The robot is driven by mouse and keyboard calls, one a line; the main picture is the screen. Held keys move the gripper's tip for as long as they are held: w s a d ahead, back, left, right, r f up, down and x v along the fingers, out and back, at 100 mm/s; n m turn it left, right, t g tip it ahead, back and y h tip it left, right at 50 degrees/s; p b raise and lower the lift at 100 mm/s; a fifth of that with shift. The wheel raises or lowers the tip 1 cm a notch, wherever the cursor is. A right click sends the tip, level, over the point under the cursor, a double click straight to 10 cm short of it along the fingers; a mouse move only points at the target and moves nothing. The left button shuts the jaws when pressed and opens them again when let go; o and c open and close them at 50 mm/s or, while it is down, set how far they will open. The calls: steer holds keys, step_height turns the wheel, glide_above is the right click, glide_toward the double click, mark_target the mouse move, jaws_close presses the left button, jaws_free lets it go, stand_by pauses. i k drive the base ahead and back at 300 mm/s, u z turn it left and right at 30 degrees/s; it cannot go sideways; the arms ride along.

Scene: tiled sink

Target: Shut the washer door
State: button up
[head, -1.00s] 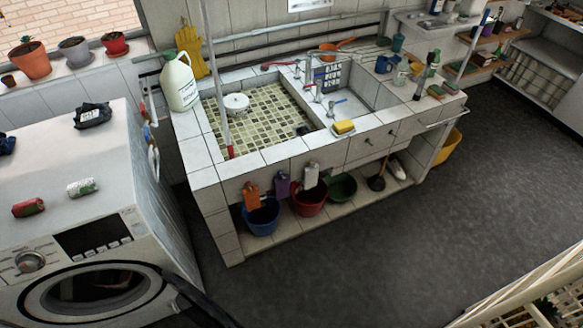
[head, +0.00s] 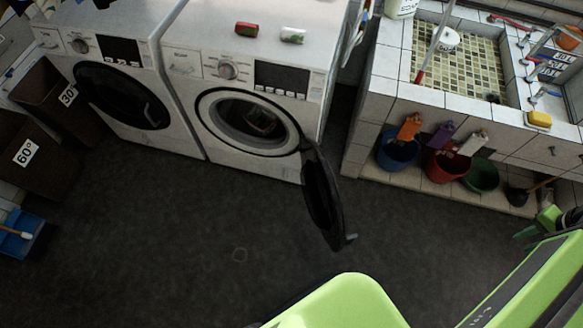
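The right-hand white washer (head: 192,95) stands with its round door (head: 322,200) wide open, swung out to the right of the drum opening (head: 250,122). The door is dark with a black rim and hangs over the floor, seen at a steep angle. Something lies inside the drum, too dark to make out. My lime-green arm fills the bottom and lower right. What looks like my gripper (head: 538,226) shows at the right edge, partly cut off, well to the right of the door and apart from it. Its finger opening is unclear.
A second washer (head: 118,95) with its door shut stands to the left. Brown bins (head: 45,170) stand beside it. The tiled sink unit (head: 380,100), with blue, red and green buckets below, is close right of the open door. The dark floor in front is clear.

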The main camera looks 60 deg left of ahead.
mark_target(323, 194)
steer(key=i, duration=1.3)
steer(key=u, duration=1.75)
steer(key=i, duration=0.8)
steer(key=u, duration=1.9)
steer(key=k, duration=0.5)
steer(key=z, duration=0.05)
steer(key=i, duration=0.2)
steer(key=u, duration=0.25)
